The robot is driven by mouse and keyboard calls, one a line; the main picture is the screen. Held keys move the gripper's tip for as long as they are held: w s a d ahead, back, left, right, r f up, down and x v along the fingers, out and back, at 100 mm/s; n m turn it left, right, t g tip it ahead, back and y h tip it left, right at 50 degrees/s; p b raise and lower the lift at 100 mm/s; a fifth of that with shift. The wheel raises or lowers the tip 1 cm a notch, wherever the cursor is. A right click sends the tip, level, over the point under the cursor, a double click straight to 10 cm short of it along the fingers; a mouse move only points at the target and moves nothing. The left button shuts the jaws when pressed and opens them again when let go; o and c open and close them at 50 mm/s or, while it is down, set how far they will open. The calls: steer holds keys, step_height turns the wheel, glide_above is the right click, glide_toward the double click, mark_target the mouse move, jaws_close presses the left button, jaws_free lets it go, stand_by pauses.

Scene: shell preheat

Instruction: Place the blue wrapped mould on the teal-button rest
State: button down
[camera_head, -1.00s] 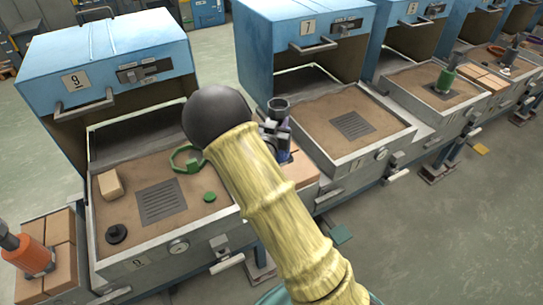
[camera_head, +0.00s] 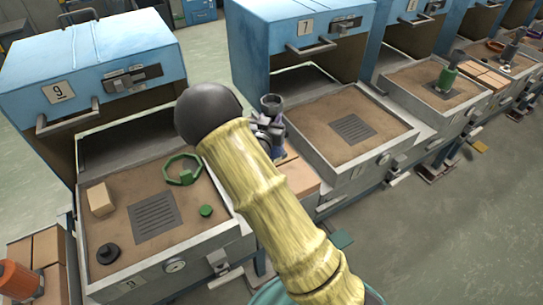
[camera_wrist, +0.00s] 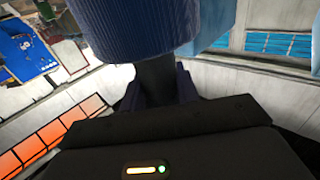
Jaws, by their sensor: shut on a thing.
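My gripper (camera_wrist: 160,88) is shut on a dark stem under a blue ribbed body, the blue wrapped mould (camera_wrist: 130,28), which fills the top of the wrist view. In the head view the mould (camera_head: 276,150) shows only partly behind my arm, with a dark cup-like top (camera_head: 271,103) above it. It is held between station 9 and station 7. I cannot make out a rest with a clearly teal button. A green round button-like piece (camera_head: 205,211) lies in station 9's sand tray, right of a dark grate (camera_head: 153,215).
Station 9's tray also holds a green ring (camera_head: 181,169), a tan block (camera_head: 100,199) and a black knob (camera_head: 108,253). Station 7's sand tray (camera_head: 390,120) has a bare grate (camera_head: 353,128). Tan bricks (camera_head: 299,178) lie between the stations. Blue hoods stand behind the trays.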

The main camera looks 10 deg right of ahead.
steer(key=shift+f, duration=2.35)
steer(key=shift+f+p, duration=0.45)
steer(key=shift+f, duration=1.65)
steer(key=shift+f, duration=0.15)
steer(key=c, duration=1)
jaws_free()
steer(key=shift+c, duration=0.2)
